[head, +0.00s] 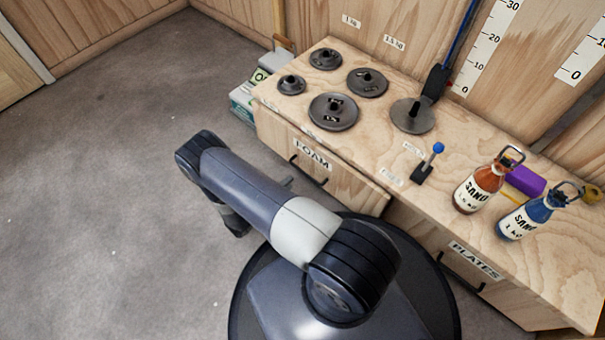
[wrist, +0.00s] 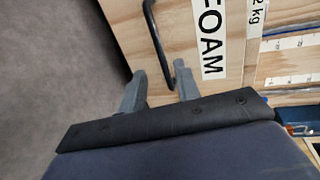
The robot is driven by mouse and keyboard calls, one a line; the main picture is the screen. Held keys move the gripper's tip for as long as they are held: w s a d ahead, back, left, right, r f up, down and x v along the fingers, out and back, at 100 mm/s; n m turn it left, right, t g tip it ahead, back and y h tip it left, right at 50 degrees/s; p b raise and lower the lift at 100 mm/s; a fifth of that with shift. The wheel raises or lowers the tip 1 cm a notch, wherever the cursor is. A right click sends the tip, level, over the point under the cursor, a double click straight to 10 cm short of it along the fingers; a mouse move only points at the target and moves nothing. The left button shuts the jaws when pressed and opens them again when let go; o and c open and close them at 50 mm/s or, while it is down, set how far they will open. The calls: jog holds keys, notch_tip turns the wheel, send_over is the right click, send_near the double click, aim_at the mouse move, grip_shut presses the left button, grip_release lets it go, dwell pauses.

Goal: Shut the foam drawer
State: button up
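The foam drawer (head: 345,183) is the wooden front labelled FOAM on the left of the bench. It appears to stand out a little from the bench, with a step at its right end; its inside is not clearly seen. Its dark bar handle (wrist: 153,40) shows in the wrist view beside the FOAM label (wrist: 209,40). My gripper (wrist: 160,86) is open, its two grey fingers apart, close to the drawer front at the handle. The handle lies in line with the gap between the fingers; I cannot tell whether they touch. In the head view my arm hides most of the gripper.
The PLATES drawer (head: 473,262) is to the right. The bench top (head: 365,145) holds several dark weight plates, a blue-knobbed lever (head: 428,165), an orange sand bottle (head: 480,187) and a blue one (head: 533,215). Boxes (head: 243,100) stand at the bench's left end. The floor at left is clear.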

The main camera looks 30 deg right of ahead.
jog(key=b+x, duration=0.2)
jog(key=x, duration=0.5)
jog(key=shift+d, duration=0.35)
jog(key=shift+w, duration=0.1)
jog(key=shift+c, duration=0.2)
grip_shut()
